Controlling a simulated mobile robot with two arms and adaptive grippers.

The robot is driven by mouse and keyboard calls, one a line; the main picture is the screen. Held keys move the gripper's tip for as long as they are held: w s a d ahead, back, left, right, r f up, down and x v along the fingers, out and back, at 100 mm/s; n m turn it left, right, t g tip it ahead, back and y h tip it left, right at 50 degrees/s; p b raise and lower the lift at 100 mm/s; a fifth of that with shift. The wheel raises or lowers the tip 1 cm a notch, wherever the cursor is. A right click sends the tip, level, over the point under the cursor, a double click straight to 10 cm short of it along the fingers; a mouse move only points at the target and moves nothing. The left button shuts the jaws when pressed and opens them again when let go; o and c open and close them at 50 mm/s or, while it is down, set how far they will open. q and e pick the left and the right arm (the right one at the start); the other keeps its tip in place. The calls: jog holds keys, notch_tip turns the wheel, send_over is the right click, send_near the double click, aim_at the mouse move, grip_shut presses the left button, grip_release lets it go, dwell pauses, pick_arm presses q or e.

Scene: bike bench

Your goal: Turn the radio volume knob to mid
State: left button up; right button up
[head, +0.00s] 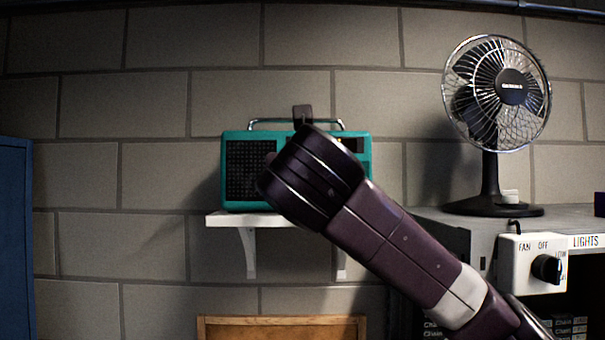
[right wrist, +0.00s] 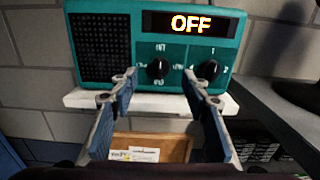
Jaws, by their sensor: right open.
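The teal radio (head: 240,170) stands on a white wall shelf, partly hidden behind my right arm in the head view. In the right wrist view, the radio (right wrist: 100,45) shows a speaker grille and a display (right wrist: 193,23) reading OFF. Below the display are two black knobs, a left knob (right wrist: 158,68) and a right knob (right wrist: 207,70). Small labels ring the left knob, too small to read surely; numbers ring the right one. My right gripper (right wrist: 160,77) is open, its fingertips to either side of the left knob. I cannot tell any contact. My left gripper is out of view.
The shelf (head: 250,220) sits under the radio. A fan (head: 497,95) stands on a grey bench (head: 440,215) at the right, with a switch box (head: 515,265) on its front. A blue cabinet (head: 15,240) is at the left edge. A wooden-framed board (head: 280,328) is below.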

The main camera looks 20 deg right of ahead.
jog(key=p+x, duration=0.3)
jog(key=x, duration=0.3)
jog(key=shift+w, duration=0.25)
jog(key=shift+f, duration=0.1)
jog(key=shift+d, duration=0.1)
jog(key=c, duration=1.1)
